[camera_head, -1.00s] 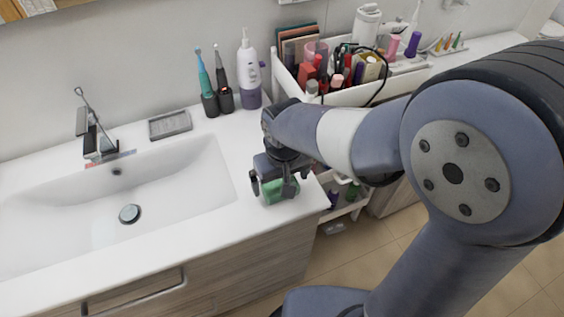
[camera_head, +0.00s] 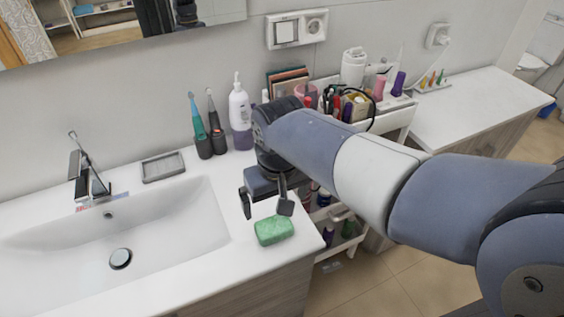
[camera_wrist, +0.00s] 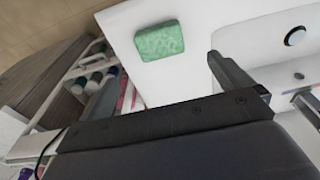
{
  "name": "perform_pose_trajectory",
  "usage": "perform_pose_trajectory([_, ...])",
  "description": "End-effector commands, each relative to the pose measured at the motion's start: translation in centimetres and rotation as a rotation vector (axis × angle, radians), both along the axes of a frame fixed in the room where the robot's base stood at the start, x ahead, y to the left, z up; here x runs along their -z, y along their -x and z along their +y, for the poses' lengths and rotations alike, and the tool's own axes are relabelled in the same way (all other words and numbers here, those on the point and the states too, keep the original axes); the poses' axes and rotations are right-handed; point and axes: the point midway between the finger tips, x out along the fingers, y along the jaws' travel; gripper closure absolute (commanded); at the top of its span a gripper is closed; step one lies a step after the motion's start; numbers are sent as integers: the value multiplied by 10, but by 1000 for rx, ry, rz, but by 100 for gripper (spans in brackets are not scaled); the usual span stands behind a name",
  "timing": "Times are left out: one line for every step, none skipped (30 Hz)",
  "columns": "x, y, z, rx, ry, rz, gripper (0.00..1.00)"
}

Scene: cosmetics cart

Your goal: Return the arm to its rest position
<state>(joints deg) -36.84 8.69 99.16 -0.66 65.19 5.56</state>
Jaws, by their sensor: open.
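My gripper (camera_head: 265,205) is open and empty above the right end of the white sink counter. Its two dark fingers also show in the wrist view (camera_wrist: 262,82). A green speckled block (camera_head: 273,230), like a sponge or soap bar, lies on the counter just below and in front of the fingers, apart from them. The block also shows in the wrist view (camera_wrist: 159,41), on the white surface. My arm reaches in from the right and hides part of the cart.
The white sink basin (camera_head: 190,225) is to the left, with a tap (camera_head: 90,180) and a grey soap dish (camera_head: 163,167). Toothbrushes (camera_head: 207,130) and a pump bottle (camera_head: 240,115) stand behind my gripper. The cosmetics cart (camera_head: 395,117) is behind my arm.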

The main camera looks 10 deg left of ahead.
Motion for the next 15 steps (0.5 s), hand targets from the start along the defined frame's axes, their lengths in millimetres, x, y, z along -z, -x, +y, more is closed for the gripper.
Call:
perform_pose_trajectory([4, 0, 0, 0, 1, 2, 2])
perform_pose_trajectory([6, -1, 0, 0, 1, 2, 2])
perform_pose_trajectory([11, -1, 0, 0, 2, 3, 2])
perform_pose_trajectory([15, -1, 1, 0, 3, 4, 2])
perform_pose_trajectory([20, -1, 1, 0, 2, 3, 2])
perform_pose_trajectory([26, -2, 1, 0, 4, 5, 2])
perform_pose_trajectory([32, -3, 1, 0, 4, 5, 2])
perform_pose_trajectory([38, -3, 2, 0, 5, 5, 2])
perform_pose_trajectory([46, -4, 2, 0, 5, 5, 2])
perform_pose_trajectory([52, -5, 3, 0, 4, 5, 2])
perform_pose_trajectory([58, -5, 3, 0, 5, 5, 2])
perform_pose_trajectory([66, -6, 3, 0, 5, 6, 2])
perform_pose_trajectory([72, -7, 4, 0, 4, 5, 2])
perform_pose_trajectory([78, -7, 4, 0, 5, 5, 2])
perform_pose_trajectory([86, -8, 5, 0, 5, 5, 2])
